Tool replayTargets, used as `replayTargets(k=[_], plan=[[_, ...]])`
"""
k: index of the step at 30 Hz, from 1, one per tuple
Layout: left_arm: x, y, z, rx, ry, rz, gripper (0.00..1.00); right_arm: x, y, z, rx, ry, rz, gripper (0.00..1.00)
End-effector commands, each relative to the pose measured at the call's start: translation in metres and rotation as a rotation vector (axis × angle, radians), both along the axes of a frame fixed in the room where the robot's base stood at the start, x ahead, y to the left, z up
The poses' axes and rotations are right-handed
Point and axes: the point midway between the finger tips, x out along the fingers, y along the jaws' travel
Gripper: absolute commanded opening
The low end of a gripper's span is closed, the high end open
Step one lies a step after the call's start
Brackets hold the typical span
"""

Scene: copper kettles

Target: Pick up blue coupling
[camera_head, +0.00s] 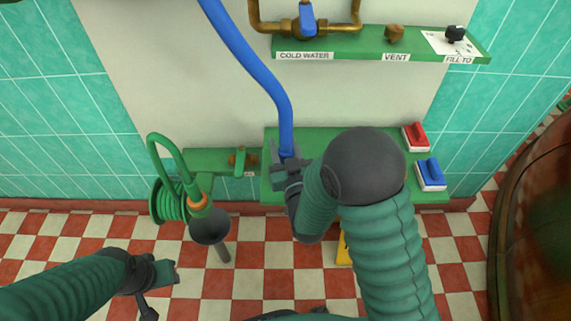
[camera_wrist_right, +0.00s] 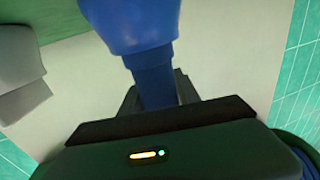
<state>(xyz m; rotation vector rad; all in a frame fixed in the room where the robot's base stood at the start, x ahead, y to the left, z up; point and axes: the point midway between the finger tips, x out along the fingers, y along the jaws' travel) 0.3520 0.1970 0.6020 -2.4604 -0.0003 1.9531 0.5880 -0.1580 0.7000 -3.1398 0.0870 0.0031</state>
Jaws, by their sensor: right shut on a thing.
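The blue coupling (camera_head: 286,142) is at the lower end of a blue hose (camera_head: 252,62) that comes down from the top of the head view. My right gripper (camera_head: 286,163) is shut on it, in front of the green bench. In the right wrist view the coupling (camera_wrist_right: 153,75) stands between the jaws (camera_wrist_right: 158,98), with a wider blue part above. The jaws hide part of its lower end. My left gripper (camera_head: 158,290) is low at the left, over the floor, empty with its fingers apart.
A green shelf (camera_head: 350,47) carries labels and a brass valve with a blue handle (camera_head: 306,20). A red box (camera_head: 415,137) and a blue-topped box (camera_head: 431,174) sit on the green bench (camera_head: 340,135).

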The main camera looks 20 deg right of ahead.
Motion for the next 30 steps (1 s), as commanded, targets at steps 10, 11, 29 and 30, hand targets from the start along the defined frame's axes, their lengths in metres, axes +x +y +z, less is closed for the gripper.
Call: replayTargets(k=[10, 11, 29, 30], plan=[[0.000, 0.000, 0.000, 0.000, 0.000, 0.000, 0.36, 0.000, 0.000, 0.001, 0.000, -0.003, 0.000, 0.03], [0.000, 0.000, 0.000, 0.000, 0.000, 0.000, 0.36, 0.000, 0.000, 0.001, 0.000, -0.003, 0.000, 0.03], [0.000, 0.000, 0.033, 0.000, 0.000, 0.000, 0.36, -0.037, 0.024, 0.042, 0.001, 0.000, 0.005, 0.03], [0.000, 0.000, 0.035, 0.000, 0.000, 0.000, 0.36, -0.048, 0.030, 0.044, 0.000, 0.002, 0.006, 0.03]])
